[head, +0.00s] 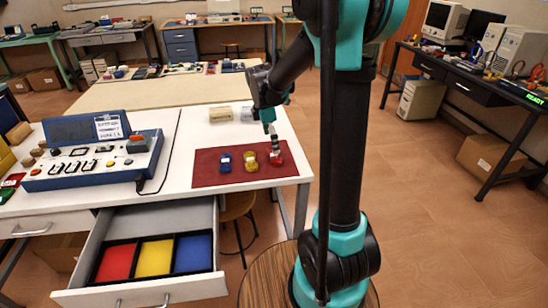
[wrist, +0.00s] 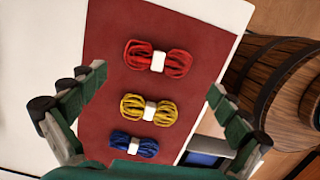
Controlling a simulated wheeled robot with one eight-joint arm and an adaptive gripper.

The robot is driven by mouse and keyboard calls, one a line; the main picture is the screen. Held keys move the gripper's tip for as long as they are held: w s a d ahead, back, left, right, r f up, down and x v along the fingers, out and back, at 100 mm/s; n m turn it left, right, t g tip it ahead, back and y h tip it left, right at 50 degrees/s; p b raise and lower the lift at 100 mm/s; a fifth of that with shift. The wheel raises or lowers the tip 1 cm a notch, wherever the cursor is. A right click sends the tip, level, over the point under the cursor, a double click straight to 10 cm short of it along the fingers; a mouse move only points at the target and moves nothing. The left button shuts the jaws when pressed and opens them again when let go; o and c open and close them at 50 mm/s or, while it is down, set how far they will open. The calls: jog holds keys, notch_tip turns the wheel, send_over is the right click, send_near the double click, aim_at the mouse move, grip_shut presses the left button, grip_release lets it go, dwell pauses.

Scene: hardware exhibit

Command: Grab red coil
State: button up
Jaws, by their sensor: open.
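The red coil (head: 285,158), bound with a white band, lies at the right end of a dark red mat (head: 205,172) on the white table. In the wrist view the red coil (wrist: 178,63) is the farthest of three in a row, past the yellow coil (wrist: 132,106) and blue coil (wrist: 121,142). My gripper (head: 274,142) is over the mat's right part, above the red coil and partly covering it. In the wrist view my gripper (wrist: 158,84) has its fingers wide apart, with nothing between them gripped. The red coil sits slightly beyond the fingertips.
An open drawer (head: 200,291) below the table has red, yellow and blue compartments. A blue control box (head: 95,160) stands left of the mat. Pale blocks (head: 221,114) lie behind it. A wooden stool (head: 236,205) is under the table.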

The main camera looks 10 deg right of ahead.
aim_at(274, 156)
jog(key=shift+w+d+f, duration=0.1)
jog(key=shift+d+f, duration=0.1)
jog(key=shift+f, duration=1.1)
jog(key=shift+w+d+f, duration=0.1)
jog(key=shift+d+f, duration=0.05)
jog(key=shift+f, duration=1.1)
jog(key=c, duration=0.9)
